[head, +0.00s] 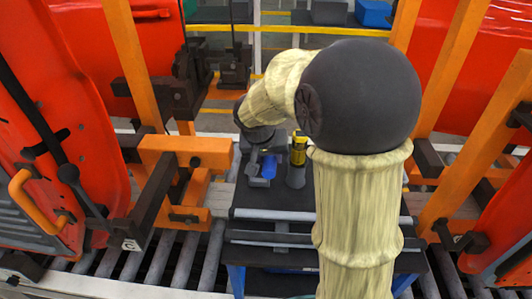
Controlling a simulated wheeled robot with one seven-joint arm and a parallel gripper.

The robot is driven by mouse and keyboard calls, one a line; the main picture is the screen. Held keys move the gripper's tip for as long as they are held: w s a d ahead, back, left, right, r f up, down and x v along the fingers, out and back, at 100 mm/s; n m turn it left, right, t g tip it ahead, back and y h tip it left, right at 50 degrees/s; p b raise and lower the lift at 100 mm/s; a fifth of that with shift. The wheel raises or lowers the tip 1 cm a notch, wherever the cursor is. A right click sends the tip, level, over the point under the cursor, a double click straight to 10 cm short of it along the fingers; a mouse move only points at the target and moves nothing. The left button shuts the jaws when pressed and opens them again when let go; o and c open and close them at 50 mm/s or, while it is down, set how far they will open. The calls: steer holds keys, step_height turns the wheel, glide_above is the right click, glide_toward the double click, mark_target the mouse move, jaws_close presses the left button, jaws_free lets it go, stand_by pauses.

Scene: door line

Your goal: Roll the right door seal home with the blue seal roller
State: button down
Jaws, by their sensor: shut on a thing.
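My gripper (259,172) is low over the black-topped cart (275,213) and is shut on the blue seal roller (269,166). Only a blue part of the roller shows between the dark gripper parts. The red door at the right (508,232) shows only in part, at the picture's edge. I cannot make out its seal. My cream arm and its dark elbow hide much of the middle right.
A yellow and black tool (299,146) stands in a grey holder just right of my gripper. Another red door (70,95) hangs at left, near an orange bracket (184,152). Orange posts (480,140) rise at right. Rollers (178,262) run below.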

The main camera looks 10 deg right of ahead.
steer(key=s+b, duration=0.3)
steer(key=s, duration=0.6)
steer(key=shift+s, duration=0.15)
